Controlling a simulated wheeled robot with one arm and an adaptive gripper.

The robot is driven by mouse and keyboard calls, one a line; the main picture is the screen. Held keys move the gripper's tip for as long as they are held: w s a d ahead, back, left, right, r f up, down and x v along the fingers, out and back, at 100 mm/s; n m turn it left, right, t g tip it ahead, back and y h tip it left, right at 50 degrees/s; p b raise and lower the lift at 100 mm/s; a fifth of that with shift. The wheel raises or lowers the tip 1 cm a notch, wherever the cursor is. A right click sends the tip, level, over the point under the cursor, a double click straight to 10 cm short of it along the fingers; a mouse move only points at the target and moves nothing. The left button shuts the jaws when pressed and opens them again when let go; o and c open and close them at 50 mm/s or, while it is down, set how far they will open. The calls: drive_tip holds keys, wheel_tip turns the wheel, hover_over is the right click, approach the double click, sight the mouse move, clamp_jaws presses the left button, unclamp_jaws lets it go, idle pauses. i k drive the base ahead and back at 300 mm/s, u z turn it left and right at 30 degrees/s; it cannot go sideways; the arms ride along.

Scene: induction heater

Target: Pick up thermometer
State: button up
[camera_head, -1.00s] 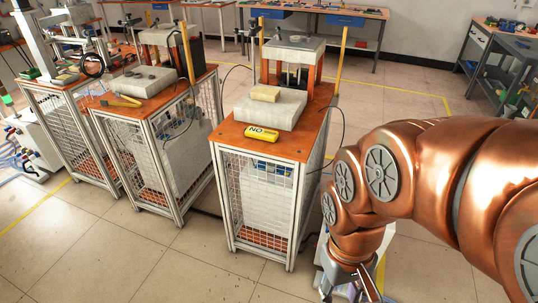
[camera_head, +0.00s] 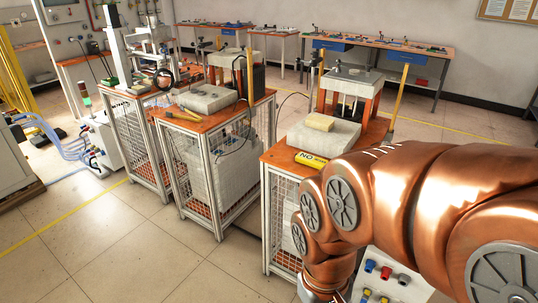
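No thing in view can be clearly told as the thermometer. A small yellow and dark tool (camera_head: 184,115) lies on the orange top of the middle cart; it is too small to identify. A yellow cylinder marked "NO" (camera_head: 310,159) lies at the front of the right cart's top, partly beside my copper arm. Only a grey piece of my gripper (camera_head: 312,296) shows at the bottom edge, below my wrist. Its fingertips are cut off, so I cannot see whether it is open or holds anything.
A white panel with coloured sockets (camera_head: 388,275) is below my arm. The floor (camera_head: 130,240) at front left is clear.

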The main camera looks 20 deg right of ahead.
sight(308, 160)
drive_tip(key=u, duration=0.25)
drive_tip(key=i, duration=0.9)
drive_tip(key=z, duration=0.2)
